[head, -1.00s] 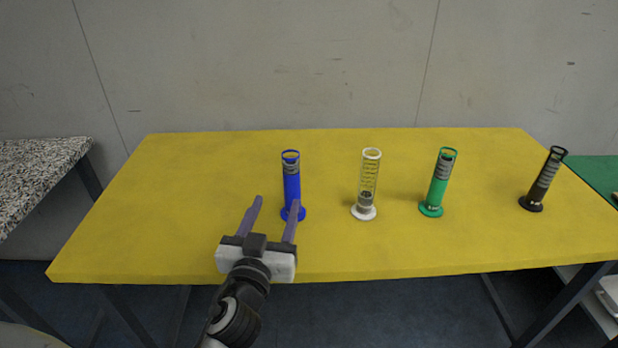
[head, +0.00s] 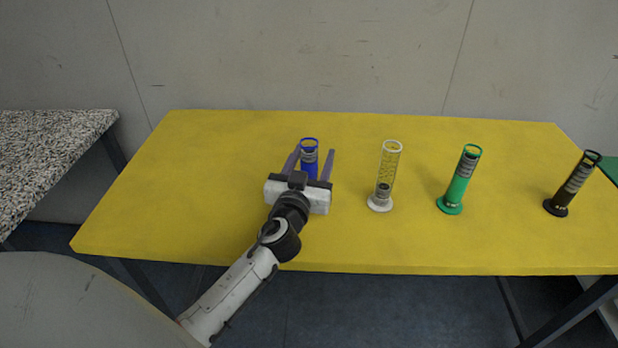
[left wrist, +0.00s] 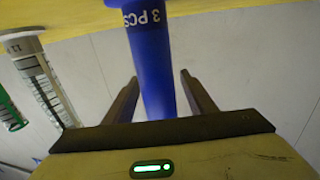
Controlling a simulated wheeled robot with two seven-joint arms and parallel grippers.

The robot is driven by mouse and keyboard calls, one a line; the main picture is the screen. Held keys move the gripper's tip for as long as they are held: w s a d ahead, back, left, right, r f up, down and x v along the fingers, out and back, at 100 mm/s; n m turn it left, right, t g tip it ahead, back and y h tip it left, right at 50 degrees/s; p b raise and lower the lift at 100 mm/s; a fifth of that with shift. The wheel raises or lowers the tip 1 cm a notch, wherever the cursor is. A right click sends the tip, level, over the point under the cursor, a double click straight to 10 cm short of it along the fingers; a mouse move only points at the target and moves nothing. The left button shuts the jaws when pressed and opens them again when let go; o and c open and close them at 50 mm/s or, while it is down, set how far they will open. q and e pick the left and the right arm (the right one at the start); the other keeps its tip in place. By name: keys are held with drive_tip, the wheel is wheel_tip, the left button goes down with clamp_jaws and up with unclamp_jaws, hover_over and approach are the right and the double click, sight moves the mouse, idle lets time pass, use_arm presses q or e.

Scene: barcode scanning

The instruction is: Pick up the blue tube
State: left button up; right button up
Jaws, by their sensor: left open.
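The blue tube (head: 309,163) stands on the yellow table; its lower part is hidden behind my left gripper in the head view. My left gripper (head: 312,152) is open, with one finger on each side of the tube. In the left wrist view the blue tube (left wrist: 152,60) runs between the two fingers of my left gripper (left wrist: 158,88), with a visible gap at each finger. White lettering shows on the tube there. My right gripper is not in view.
The yellow table (head: 200,220) also bears a clear-white tube (head: 389,165), a green tube (head: 459,182) and a black tube (head: 573,184), all to the right. A speckled table (head: 50,150) stands at the left. The table's left part is clear.

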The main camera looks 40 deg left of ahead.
use_arm(q)
drive_tip(key=shift+w, duration=0.1)
clamp_jaws()
